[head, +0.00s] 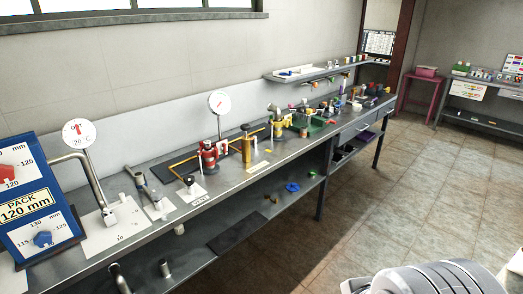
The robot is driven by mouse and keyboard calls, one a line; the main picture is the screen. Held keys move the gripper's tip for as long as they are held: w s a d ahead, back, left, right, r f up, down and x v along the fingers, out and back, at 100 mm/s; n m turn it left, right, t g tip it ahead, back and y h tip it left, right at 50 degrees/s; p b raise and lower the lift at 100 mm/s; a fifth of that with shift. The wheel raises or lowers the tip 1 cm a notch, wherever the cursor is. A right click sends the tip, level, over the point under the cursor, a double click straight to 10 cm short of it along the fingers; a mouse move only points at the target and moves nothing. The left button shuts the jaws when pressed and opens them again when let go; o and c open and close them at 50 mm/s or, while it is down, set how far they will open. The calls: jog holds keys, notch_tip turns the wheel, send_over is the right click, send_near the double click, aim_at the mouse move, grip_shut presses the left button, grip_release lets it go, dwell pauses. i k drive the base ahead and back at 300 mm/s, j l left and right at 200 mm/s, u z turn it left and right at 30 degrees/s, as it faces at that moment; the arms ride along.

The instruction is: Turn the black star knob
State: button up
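A small black knob (188,180) stands on a white plate (192,193) near the front edge of the long grey bench, left of the red fixture. It is too small here to make out a star shape or how it is turned. Part of my own arm, a rounded grey-white link, shows at the lower right, well apart from the bench. My gripper is not in view.
The bench (150,227) runs along the wall. Around the knob stand a red fixture (209,157), a brass cylinder (246,150) and a bent metal pipe (92,180). A blue panel (38,208) with dials is at the left. The tiled floor (385,205) in front is clear.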

aim_at(188, 180)
jog(key=i+j+z, duration=0.1)
jog(key=i+j, duration=0.5)
jog(key=i+j+z, duration=0.15)
jog(key=i+j, duration=0.15)
jog(key=j, duration=0.2)
jog(key=i+j+z, duration=0.1)
jog(key=i+j, duration=0.15)
jog(key=j, duration=0.15)
jog(key=i+j, duration=0.25)
jog(key=j, duration=0.15)
jog(key=z, duration=0.05)
